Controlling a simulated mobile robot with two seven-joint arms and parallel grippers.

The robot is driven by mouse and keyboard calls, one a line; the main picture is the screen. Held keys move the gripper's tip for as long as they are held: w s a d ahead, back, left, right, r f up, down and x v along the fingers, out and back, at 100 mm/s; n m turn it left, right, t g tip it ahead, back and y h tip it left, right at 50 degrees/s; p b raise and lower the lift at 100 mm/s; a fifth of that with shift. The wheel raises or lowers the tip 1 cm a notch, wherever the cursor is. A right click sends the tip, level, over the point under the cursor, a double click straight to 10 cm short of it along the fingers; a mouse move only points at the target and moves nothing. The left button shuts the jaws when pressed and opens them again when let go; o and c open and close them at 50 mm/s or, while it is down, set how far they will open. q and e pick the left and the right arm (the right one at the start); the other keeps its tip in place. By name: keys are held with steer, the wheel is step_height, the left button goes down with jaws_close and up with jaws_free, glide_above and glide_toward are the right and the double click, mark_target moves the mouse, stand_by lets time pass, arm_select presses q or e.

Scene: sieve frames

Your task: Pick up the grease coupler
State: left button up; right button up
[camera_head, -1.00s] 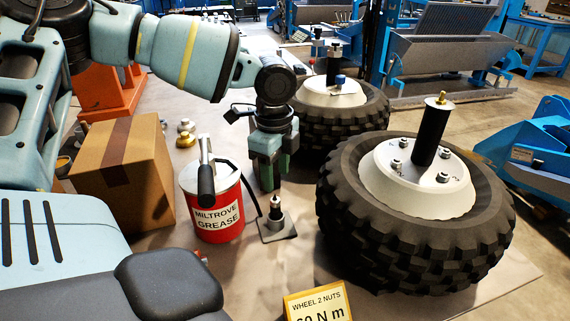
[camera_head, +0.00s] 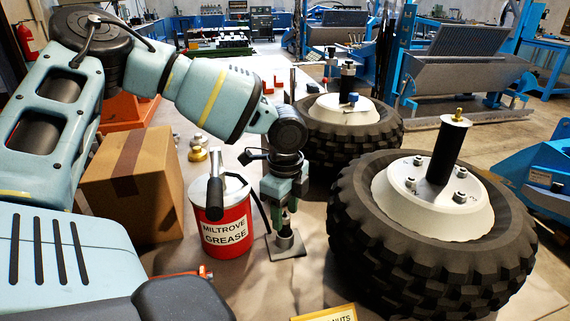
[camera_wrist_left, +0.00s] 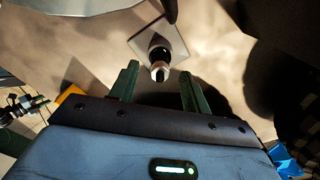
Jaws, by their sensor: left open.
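The grease coupler (camera_head: 284,233) is a small dark and metal piece standing upright on a square grey plate (camera_head: 290,252). In the left wrist view the coupler (camera_wrist_left: 159,68) shows end-on, with its plate (camera_wrist_left: 172,38) behind. My left gripper (camera_head: 284,208) points down directly over the coupler, its fingers hiding the upper part. In the left wrist view the open fingers (camera_wrist_left: 159,70) stand on either side of the coupler's tip, with gaps on both sides. I cannot tell how far down they reach. My right gripper is not in view.
A red grease pail (camera_head: 224,238) with a pump handle stands just left of the coupler; a black hose runs from it towards the coupler. A cardboard box (camera_head: 130,190) stands farther left. A large tyre (camera_head: 430,265) is close on the right, another tyre (camera_head: 375,130) behind.

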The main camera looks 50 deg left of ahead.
mark_target(285, 216)
arm_select(q)
steer(key=shift+f, duration=1.55)
jaws_close()
steer(key=shift+r, duration=0.1)
step_height(285, 216, up, 28)
steer(key=p, duration=0.2)
steer(key=shift+p, duration=0.4)
